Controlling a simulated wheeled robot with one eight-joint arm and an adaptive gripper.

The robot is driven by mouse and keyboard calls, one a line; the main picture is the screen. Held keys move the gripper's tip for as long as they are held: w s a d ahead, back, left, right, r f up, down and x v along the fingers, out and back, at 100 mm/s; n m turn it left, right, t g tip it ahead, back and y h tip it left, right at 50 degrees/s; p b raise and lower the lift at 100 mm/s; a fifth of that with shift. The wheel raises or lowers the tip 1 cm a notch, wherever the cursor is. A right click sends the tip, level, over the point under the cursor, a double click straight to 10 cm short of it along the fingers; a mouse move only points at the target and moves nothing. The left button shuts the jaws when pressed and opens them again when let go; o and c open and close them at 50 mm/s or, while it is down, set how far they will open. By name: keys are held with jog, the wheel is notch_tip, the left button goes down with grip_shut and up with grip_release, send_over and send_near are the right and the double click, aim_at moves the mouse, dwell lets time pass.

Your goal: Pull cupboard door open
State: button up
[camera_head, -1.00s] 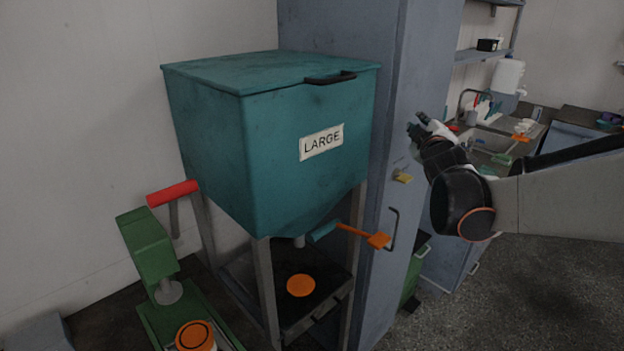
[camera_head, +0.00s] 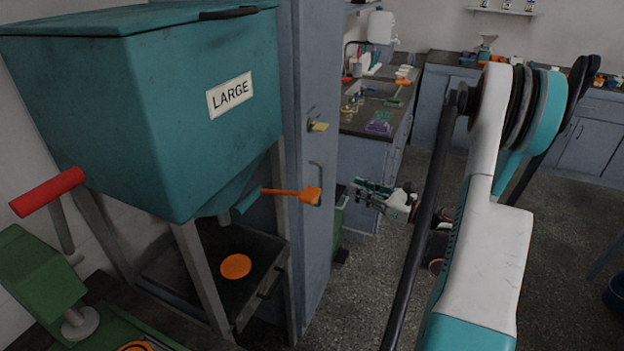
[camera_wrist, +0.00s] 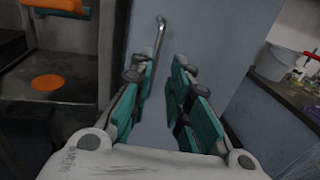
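The tall grey-blue cupboard (camera_head: 312,70) stands right of the teal hopper. Its door carries an upright metal bar handle (camera_head: 319,175), with a yellow piece (camera_head: 318,127) above it. My gripper (camera_head: 357,192) is to the right of the handle, at about its height, with a gap between them. In the wrist view, the gripper (camera_wrist: 165,72) is open and empty, its teal-padded fingers pointing at the door (camera_wrist: 205,40). The handle (camera_wrist: 159,40) is ahead of the fingers, nearer the left one, which seems to cover its lower end. The door looks shut.
The teal hopper marked LARGE (camera_head: 180,110) stands left of the cupboard. An orange-ended lever (camera_head: 306,194) sticks out from below it, towards the cupboard's front edge. A sink counter (camera_head: 365,122) stands behind. The floor (camera_head: 375,290) in front is clear.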

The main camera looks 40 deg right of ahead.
jog(key=x, duration=1.3)
jog(key=shift+w+a+b, duration=0.25)
jog(key=shift+b, duration=0.1)
jog(key=shift+f, duration=0.15)
grip_shut()
